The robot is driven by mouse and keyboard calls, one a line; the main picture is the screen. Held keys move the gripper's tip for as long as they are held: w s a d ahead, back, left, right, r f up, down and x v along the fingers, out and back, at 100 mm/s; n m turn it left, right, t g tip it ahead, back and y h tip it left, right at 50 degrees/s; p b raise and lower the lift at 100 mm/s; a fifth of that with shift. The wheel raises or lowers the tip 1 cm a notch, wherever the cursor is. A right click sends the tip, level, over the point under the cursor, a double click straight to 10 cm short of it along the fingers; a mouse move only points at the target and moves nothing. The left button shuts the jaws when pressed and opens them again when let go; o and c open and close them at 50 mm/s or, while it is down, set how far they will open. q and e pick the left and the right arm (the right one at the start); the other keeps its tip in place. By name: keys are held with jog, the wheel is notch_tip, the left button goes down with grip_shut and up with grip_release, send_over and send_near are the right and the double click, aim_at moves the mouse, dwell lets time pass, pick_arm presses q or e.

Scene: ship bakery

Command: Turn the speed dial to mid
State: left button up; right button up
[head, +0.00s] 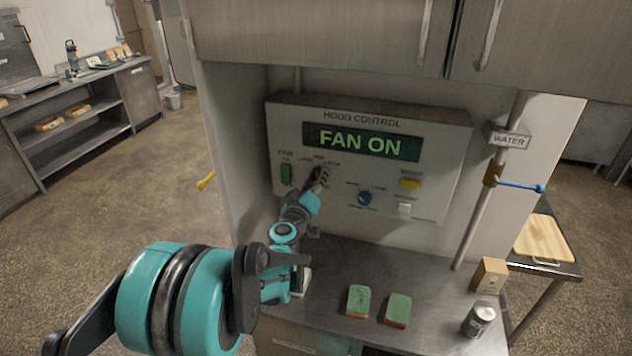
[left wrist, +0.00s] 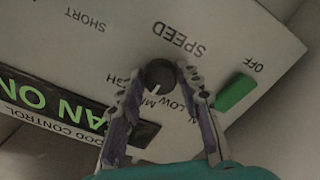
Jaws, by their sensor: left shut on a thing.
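The grey hood control panel (head: 450,150) stands against the wall, and its display (head: 362,143) reads FAN ON. In the left wrist view the dark round speed dial (left wrist: 160,75) sits beside the SPEED label, upside down there. LOW, MID and HIGH labels are around it, partly covered. A white mark on the dial's edge points roughly toward MID. My left gripper (left wrist: 160,78) has one finger on each side of the dial and is shut on it. In the head view my left gripper (head: 318,180) covers most of the dial. My right gripper is out of view.
A green switch (head: 286,173) is left of the dial. A blue knob (head: 364,198), a yellow button (head: 410,183) and a white switch (head: 404,208) are to the right. Two sponges (head: 358,301) (head: 397,309) and a can (head: 479,319) are on the counter below. A blue-handled water valve (head: 520,186) is at right.

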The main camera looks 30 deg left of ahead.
pick_arm(q)
jog(key=shift+n, duration=0.6)
jog(key=o, duration=1.2)
jog(key=shift+c, duration=0.2)
jog(key=shift+s, duration=0.1)
jog(key=v, duration=1.1)
jog(key=shift+s, duration=0.4)
